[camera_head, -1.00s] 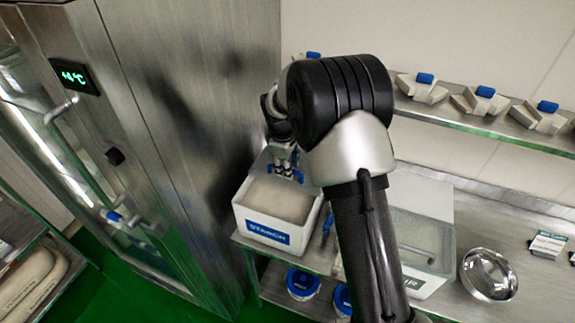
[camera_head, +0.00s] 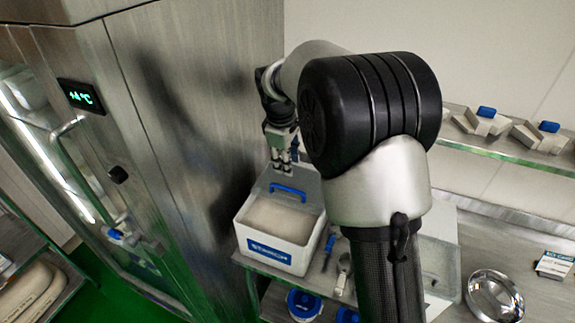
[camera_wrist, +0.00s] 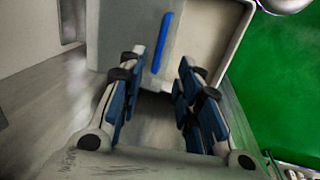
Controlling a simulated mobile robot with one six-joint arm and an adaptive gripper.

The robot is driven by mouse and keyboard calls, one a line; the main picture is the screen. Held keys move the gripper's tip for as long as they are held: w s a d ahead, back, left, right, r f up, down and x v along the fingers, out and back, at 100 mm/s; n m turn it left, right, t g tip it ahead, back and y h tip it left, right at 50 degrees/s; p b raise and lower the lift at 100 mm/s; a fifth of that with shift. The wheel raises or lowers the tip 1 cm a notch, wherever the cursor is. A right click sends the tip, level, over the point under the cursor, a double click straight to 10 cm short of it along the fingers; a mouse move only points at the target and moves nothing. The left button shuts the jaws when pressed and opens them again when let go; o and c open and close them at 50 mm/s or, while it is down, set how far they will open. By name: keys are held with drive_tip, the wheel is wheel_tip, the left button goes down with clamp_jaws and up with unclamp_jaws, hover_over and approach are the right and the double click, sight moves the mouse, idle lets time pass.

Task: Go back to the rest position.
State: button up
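My gripper (camera_head: 280,164) hangs fingers down above the back of a white bin labelled starch (camera_head: 276,253). In the wrist view my gripper (camera_wrist: 163,75) has its fingers spread with nothing between them. The bin is open and holds pale powder (camera_head: 280,219). Its lid (camera_head: 306,186) is tilted back behind the opening, with a blue handle (camera_head: 288,193) just below my fingertips. The handle also shows in the wrist view (camera_wrist: 162,42), apart from the fingers.
A steel cabinet (camera_head: 170,120) with a temperature display stands close on the left. The steel counter (camera_head: 440,312) holds a scoop (camera_head: 343,270) and a metal bowl (camera_head: 494,297). A wall shelf (camera_head: 505,150) with moulds is at right. My arm hides part of the counter.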

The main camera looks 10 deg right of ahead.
idle(0.4)
drive_tip(key=s+r+m+t+b, duration=0.1)
drive_tip(key=s+r+m+b, duration=0.2)
drive_tip(key=s, duration=0.5)
drive_tip(key=s+r+m+b, duration=0.2)
drive_tip(key=s+r+b, duration=0.1)
drive_tip(key=s, duration=0.5)
drive_tip(key=s+f+m+t+b, duration=0.1)
drive_tip(key=s+f+m+b, duration=0.1)
drive_tip(key=s, duration=0.7)
drive_tip(key=s+f+m+y+b, duration=0.1)
drive_tip(key=s+f+m+b, duration=0.2)
drive_tip(key=s+f, duration=0.3)
drive_tip(key=s, duration=0.4)
drive_tip(key=shift+s+m+t, duration=0.15)
drive_tip(key=shift+m+t, duration=0.25)
